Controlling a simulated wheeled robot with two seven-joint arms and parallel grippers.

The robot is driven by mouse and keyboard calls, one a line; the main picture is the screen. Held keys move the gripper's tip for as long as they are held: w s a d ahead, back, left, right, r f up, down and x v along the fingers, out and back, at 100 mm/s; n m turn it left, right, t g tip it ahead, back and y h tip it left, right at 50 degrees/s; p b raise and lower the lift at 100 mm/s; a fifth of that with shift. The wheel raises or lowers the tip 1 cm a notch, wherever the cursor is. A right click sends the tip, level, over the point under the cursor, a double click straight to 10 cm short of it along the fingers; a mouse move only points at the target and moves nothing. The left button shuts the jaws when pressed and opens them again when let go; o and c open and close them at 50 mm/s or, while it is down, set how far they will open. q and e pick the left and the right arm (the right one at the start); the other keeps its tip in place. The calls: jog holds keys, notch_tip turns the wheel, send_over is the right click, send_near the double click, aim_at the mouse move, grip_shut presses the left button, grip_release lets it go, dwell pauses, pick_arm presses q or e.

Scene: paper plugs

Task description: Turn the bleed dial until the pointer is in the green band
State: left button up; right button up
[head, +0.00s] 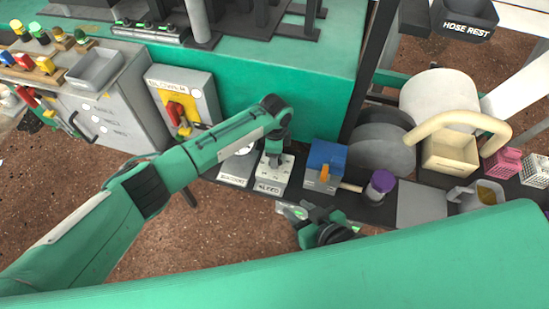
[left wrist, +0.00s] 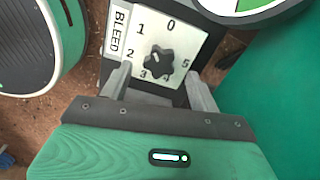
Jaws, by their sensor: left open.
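The bleed dial is a black knob (left wrist: 158,60) on a pale plate marked BLEED, with numbers 0 to 5 around it. The bleed box (head: 270,186) also shows in the head view, partly under my left gripper (head: 274,158). In the left wrist view my left gripper (left wrist: 158,84) is open, its fingers apart on the near left and near right of the knob. A round gauge (left wrist: 238,12) with a green band is cut off at the top; its pointer is out of sight. My right gripper (head: 296,212) hangs below the bleed box; its jaw opening is unclear.
A blue box (head: 326,158) and a purple-topped jar (head: 381,184) stand right of the bleed box. A grey box with a red switch (head: 180,112) stands to its left. The green machine wall (head: 290,85) rises behind. A large green surface (head: 330,255) fills the lower foreground.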

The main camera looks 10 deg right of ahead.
pick_arm(q)
jog(key=shift+f+b, duration=0.75)
jog(key=shift+f, duration=0.9)
jog(key=shift+c, duration=0.2)
jog(key=c, duration=0.9)
